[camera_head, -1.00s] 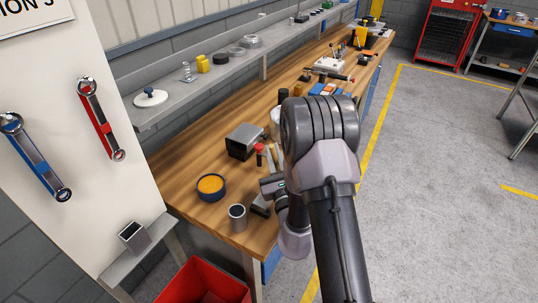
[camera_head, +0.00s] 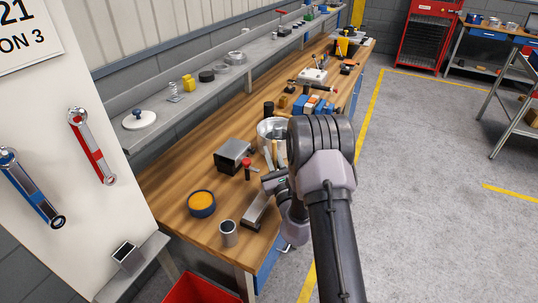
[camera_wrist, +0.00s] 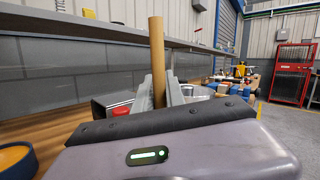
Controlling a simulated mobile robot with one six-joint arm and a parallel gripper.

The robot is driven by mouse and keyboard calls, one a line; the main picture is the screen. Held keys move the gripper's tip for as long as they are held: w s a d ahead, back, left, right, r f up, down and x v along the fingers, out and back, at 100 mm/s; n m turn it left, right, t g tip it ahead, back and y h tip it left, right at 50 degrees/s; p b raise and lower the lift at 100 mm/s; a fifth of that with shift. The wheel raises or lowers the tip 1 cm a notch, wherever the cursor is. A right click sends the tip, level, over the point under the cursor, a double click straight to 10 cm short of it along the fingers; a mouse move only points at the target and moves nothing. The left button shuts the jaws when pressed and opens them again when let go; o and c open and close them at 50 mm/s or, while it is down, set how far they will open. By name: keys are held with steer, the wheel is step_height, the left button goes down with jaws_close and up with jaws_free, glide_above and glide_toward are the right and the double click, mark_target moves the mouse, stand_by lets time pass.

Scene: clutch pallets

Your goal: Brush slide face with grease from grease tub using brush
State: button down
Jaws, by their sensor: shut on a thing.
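The grease tub (camera_head: 201,203) is a round blue tub of orange grease near the bench's front left; its edge also shows at lower left in the wrist view (camera_wrist: 15,160). My gripper (camera_head: 272,172) is shut on the brush, whose wooden handle (camera_wrist: 157,62) stands upright between the fingers in the wrist view. The bristles are hidden. My gripper is above the bench, right of and beyond the tub. A long grey metal block (camera_head: 256,212) lies below it, and a square grey metal block (camera_head: 234,155) stands to its left. I cannot tell which carries the slide face.
A grey metal cup (camera_head: 229,234) stands close to the tub. A red-topped item (camera_head: 247,168) and a silver pot (camera_head: 272,132) are near my gripper. A grey shelf (camera_head: 160,127) with small parts runs along the wall. More tools lie farther along the bench.

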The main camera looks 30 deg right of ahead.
steer(key=shift+d, duration=0.1)
step_height(320, 180, up, 6)
steer(key=p, duration=0.4)
steer(key=shift+p, duration=0.3)
steer(key=shift+w, duration=0.1)
step_height(320, 180, up, 3)
steer(key=shift+f+p, duration=0.1)
steer(key=shift+p, duration=1)
